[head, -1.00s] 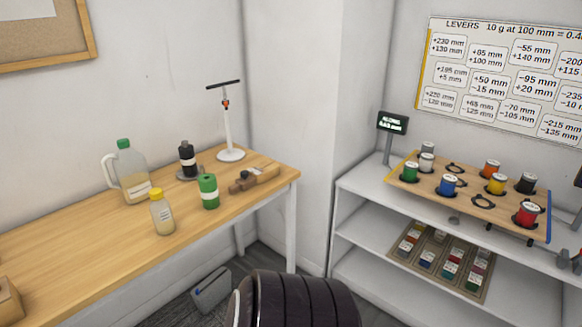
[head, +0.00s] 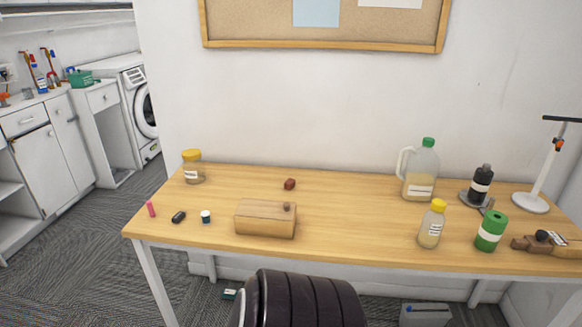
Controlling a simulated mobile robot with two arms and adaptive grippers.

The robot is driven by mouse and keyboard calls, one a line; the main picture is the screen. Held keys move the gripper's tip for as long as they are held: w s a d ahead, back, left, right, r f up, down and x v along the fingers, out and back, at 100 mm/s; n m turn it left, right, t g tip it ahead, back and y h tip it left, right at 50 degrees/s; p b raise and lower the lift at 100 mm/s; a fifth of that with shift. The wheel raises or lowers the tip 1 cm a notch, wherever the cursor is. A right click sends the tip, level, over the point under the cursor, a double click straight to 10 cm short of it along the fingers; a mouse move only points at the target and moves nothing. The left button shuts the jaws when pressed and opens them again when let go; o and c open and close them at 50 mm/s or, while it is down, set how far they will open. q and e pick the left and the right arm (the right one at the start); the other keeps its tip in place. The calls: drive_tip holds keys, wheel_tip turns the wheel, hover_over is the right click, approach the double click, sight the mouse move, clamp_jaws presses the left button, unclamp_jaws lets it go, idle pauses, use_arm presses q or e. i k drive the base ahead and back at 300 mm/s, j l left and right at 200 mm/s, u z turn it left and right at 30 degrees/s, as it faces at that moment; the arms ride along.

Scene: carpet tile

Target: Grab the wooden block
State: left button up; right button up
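A light wooden block (head: 264,219), long and box-shaped, lies near the front edge of the wooden table (head: 345,225), left of its middle. A small dark brown piece (head: 286,206) shows at the right end of its top. A small reddish-brown cube (head: 289,184) lies apart behind it. Neither of my grippers is in view.
Left of the block are a yellow-lidded jar (head: 193,167), a pink stick (head: 151,209), a dark small item (head: 178,217) and a small capped pot (head: 206,217). A jug (head: 420,172), a yellow-capped bottle (head: 432,224) and a green canister (head: 491,231) stand right.

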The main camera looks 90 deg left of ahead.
sight(290, 184)
drive_tip(key=u, duration=2.8)
